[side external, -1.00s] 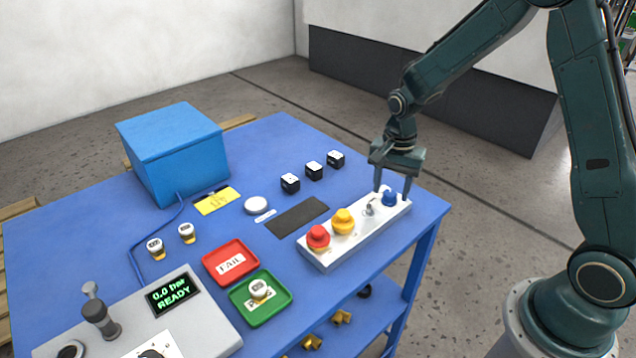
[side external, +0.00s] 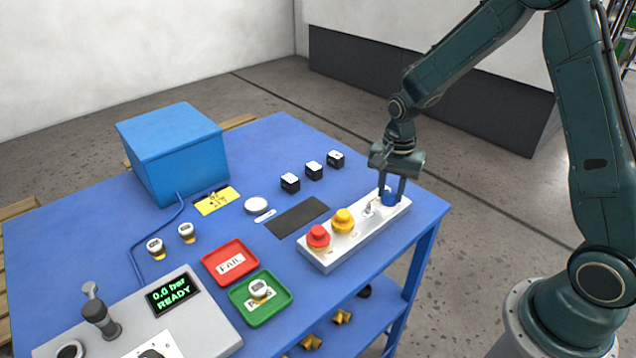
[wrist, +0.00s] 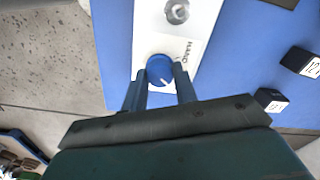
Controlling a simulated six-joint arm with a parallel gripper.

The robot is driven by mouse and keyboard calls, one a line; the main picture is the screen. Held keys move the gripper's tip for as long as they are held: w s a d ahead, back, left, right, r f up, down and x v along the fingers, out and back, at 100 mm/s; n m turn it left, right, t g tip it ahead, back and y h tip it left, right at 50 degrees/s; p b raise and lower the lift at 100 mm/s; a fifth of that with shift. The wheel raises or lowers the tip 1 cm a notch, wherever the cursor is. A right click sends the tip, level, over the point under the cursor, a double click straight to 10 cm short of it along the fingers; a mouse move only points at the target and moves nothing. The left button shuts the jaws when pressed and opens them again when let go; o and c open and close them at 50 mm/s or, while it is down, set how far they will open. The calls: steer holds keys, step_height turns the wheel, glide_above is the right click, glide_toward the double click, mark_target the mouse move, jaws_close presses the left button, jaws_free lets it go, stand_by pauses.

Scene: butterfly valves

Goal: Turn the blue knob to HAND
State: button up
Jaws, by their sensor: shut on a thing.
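The blue knob (side external: 389,199) sits at the far right end of the white control box (side external: 330,258). In the wrist view the blue knob (wrist: 160,70) shows a white pointer line toward its lower right edge. The word HAND is printed on the box beside it, to the upper right. My gripper (side external: 391,196) points down over the knob. Its two fingers stand on either side of the knob and are shut on it; they also flank it in the wrist view (wrist: 160,82). The finger contact is partly hidden in the side view.
A metal toggle switch (side external: 369,208), a yellow knob (side external: 343,221) and a red button (side external: 318,237) stand on the same box. Several black blocks (side external: 314,171) lie behind it. A dark mat (side external: 298,216) lies to its left. The table's right edge is close to the knob.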

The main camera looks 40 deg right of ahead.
mark_target(391, 193)
steer(key=shift+n, duration=0.4)
steer(key=n, duration=1)
steer(key=shift+n, duration=2.6)
steer(key=o, duration=1)
steer(key=shift+c, duration=0.2)
steer(key=shift+r, duration=0.1)
step_height(391, 193, up, 14)
